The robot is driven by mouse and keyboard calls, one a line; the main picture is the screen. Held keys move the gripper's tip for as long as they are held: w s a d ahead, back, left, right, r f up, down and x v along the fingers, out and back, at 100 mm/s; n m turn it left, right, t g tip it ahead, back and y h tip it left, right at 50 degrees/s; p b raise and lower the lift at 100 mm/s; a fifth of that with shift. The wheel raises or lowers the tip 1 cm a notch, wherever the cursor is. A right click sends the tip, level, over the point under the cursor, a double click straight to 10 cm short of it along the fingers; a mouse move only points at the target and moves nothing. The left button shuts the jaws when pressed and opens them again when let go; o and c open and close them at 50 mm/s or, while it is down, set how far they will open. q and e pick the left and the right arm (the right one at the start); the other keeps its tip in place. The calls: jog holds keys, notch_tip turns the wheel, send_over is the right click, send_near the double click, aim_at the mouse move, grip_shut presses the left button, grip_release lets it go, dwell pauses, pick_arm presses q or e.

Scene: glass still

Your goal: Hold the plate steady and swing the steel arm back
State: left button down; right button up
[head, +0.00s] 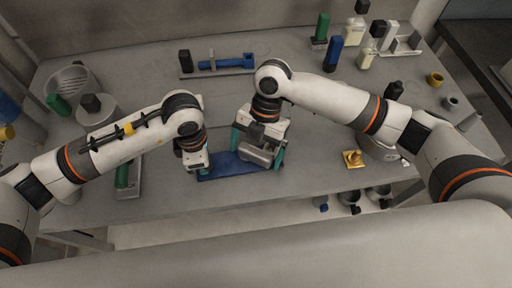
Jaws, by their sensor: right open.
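A blue plate (240,164) lies flat on the grey table near its front edge, below my two grippers. My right gripper (258,148) is over the plate's right part, pointing down, its teal fingers spread apart. My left gripper (201,171) is at the plate's left end; its fingers are mostly hidden, so I cannot tell its opening or whether it touches the plate. I cannot make out the steel arm for certain; the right gripper covers much of that area.
A blue part on a grey base (228,64) stands at the back. Dark and green-capped bottles stand back right. A brass piece (353,158) sits right of the plate. A grey holder with a green part (128,178) is at left. Cups hang below the front edge.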

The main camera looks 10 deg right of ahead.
jog(key=c, duration=1.3)
jog(key=shift+c, duration=0.2)
jog(key=shift+m, duration=0.3)
jog(key=m, duration=0.1)
jog(key=m+t+y, duration=0.1)
jog(key=m, duration=0.1)
jog(key=s+m, duration=0.1)
jog(key=shift+a, duration=0.35)
jog(key=m+t, duration=0.1)
jog(key=m, duration=0.1)
jog(key=a+m+t, duration=0.1)
jog(key=m, duration=0.2)
jog(key=shift+s+m+y, duration=0.15)
jog(key=shift+m+y, duration=0.15)
jog(key=shift+y, duration=0.1)
jog(key=shift+t, duration=0.3)
jog(key=o, duration=1.3)
